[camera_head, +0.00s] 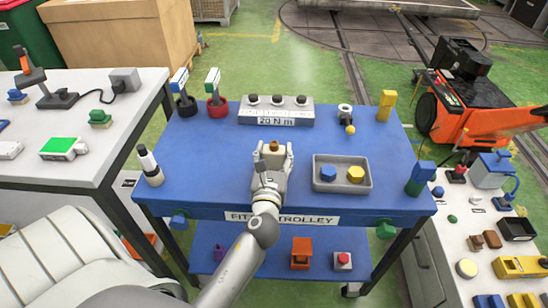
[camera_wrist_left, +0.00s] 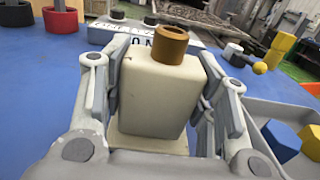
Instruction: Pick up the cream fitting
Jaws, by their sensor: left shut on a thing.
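The cream fitting (camera_wrist_left: 152,100) is a pale block with a brown round piece on top. It stands upright between the fingers of my left gripper (camera_wrist_left: 164,75), which is shut on its two sides. In the head view my left gripper (camera_head: 273,156) is over the middle of the blue trolley top (camera_head: 210,150). The brown top of the fitting shows there between the fingertips, and most of its body is hidden. I cannot tell whether its underside touches the trolley top. My right gripper is not in view.
Right of the gripper is a grey tray (camera_head: 342,187) with a blue piece (camera_head: 328,173) and a yellow piece (camera_head: 355,174). A labelled grey block (camera_head: 276,112) stands behind. A white bottle (camera_head: 150,165) stands at the left. Blue surface is clear left of the gripper.

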